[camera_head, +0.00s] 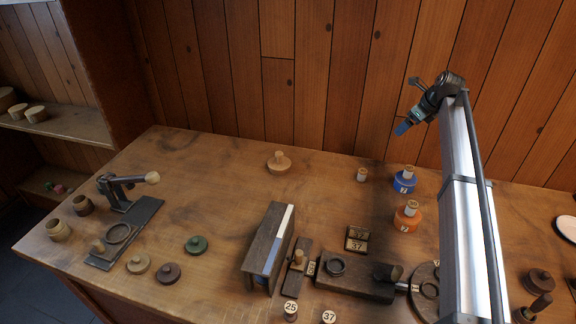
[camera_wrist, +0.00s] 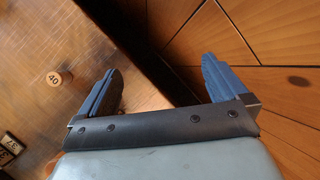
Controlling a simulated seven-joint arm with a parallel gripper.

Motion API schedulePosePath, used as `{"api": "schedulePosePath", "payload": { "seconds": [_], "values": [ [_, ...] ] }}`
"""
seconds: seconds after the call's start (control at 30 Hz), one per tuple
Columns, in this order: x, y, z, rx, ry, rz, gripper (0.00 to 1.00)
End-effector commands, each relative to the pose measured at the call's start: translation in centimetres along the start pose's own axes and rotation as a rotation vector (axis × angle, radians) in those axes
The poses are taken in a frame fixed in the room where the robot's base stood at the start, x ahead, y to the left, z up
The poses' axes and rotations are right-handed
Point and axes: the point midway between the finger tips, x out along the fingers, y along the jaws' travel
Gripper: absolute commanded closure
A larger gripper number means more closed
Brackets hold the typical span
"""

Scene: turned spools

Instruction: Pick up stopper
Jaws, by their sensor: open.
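Several knobbed round pieces could be the stopper; I cannot tell which one is meant. In the head view a pale wooden one (camera_head: 278,163) stands alone at the back middle of the table. A green one (camera_head: 196,244), a tan one (camera_head: 138,263) and a dark brown one (camera_head: 168,272) lie at the front left. Another dark one (camera_head: 540,281) is at the far right. My gripper (camera_head: 403,128) is raised above the back right of the table, far from all of these. In the wrist view my gripper (camera_wrist: 162,82) has its blue fingers apart with nothing between them.
A blue spool (camera_head: 405,182) and an orange spool (camera_head: 407,219) stand below my arm. A small wooden cylinder (camera_head: 362,175) is nearby. A dark upright block (camera_head: 268,247) and a lever press (camera_head: 123,199) rise from the table. The back left is clear. A plank wall stands behind.

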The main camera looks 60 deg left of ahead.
Motion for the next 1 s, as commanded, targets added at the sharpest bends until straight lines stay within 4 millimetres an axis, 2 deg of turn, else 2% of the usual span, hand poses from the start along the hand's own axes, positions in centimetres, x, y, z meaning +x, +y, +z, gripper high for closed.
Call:
{"api": "schedulePosePath", "payload": {
  "seconds": [0.03, 0.2, 0.4, 0.6, 0.8, 0.9, 1.0],
  "values": [
    [0.8, 2.0, 2.4, -0.027, 0.021, 0.026, 0.00],
    [2.8, 8.5, 8.6, -0.101, 0.105, 0.102, 0.00],
    [4.4, 16.8, 15.2, -0.187, 0.211, 0.178, 0.00],
    [5.2, 25.3, 20.9, -0.268, 0.321, 0.232, 0.00],
    [5.1, 32.0, 24.7, -0.326, 0.409, 0.261, 0.00],
    [5.0, 34.0, 25.7, -0.343, 0.435, 0.268, 0.00],
    [4.9, 34.9, 26.2, -0.350, 0.449, 0.269, 0.00]
  ]
}}
